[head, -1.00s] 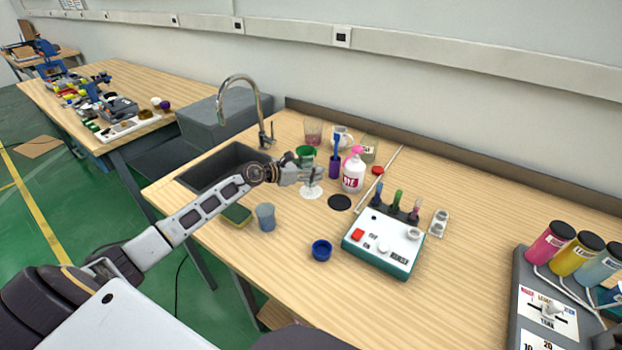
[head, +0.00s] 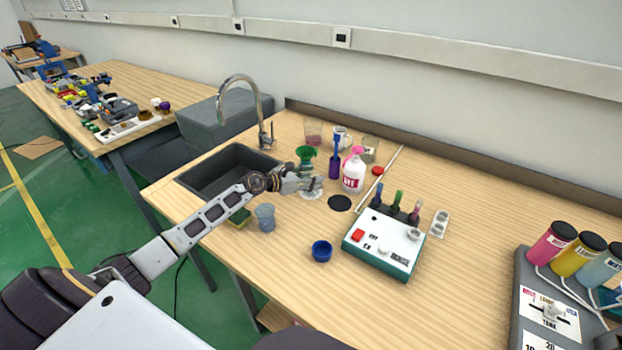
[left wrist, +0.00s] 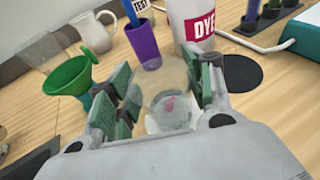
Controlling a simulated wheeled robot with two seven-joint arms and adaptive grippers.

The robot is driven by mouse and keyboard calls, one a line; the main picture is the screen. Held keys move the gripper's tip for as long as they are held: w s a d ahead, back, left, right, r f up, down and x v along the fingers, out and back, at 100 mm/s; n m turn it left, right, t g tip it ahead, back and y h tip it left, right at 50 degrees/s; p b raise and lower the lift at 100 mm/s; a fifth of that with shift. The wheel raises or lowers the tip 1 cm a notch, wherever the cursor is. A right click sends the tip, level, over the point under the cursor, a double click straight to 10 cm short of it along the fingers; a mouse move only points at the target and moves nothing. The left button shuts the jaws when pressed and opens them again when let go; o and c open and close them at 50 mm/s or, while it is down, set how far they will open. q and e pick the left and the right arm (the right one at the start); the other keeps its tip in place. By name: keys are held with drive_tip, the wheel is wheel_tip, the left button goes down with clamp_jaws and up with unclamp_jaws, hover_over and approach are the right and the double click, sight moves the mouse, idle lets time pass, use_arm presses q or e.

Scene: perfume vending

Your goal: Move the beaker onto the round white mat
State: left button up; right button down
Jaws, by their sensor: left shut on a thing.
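My left gripper (head: 308,184) is over the round white mat (head: 312,195), and its fingers partly cover the mat. In the left wrist view the gripper (left wrist: 165,92) is shut around a clear glass beaker (left wrist: 168,98), which looks upright. A pinkish patch shows through its base. White mat surface shows around the foot of the beaker. I cannot tell whether the base touches the mat. In the head view the beaker is hardly visible at the fingers. My right gripper is not in view.
A green funnel (head: 305,154), a purple holder (head: 334,167) and a white dye bottle (head: 353,178) stand close behind the gripper. A black round mat (head: 340,202) lies to the right. A sponge (head: 239,216) and a bluish cup (head: 265,217) are left, near the sink (head: 225,172).

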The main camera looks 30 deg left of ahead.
use_arm(q)
drive_tip(key=shift+f, duration=0.1)
drive_tip(key=o, duration=1.1)
drive_tip(key=shift+v, duration=0.9)
drive_tip(key=shift+b+v, duration=0.4)
drive_tip(key=shift+v, duration=4.7)
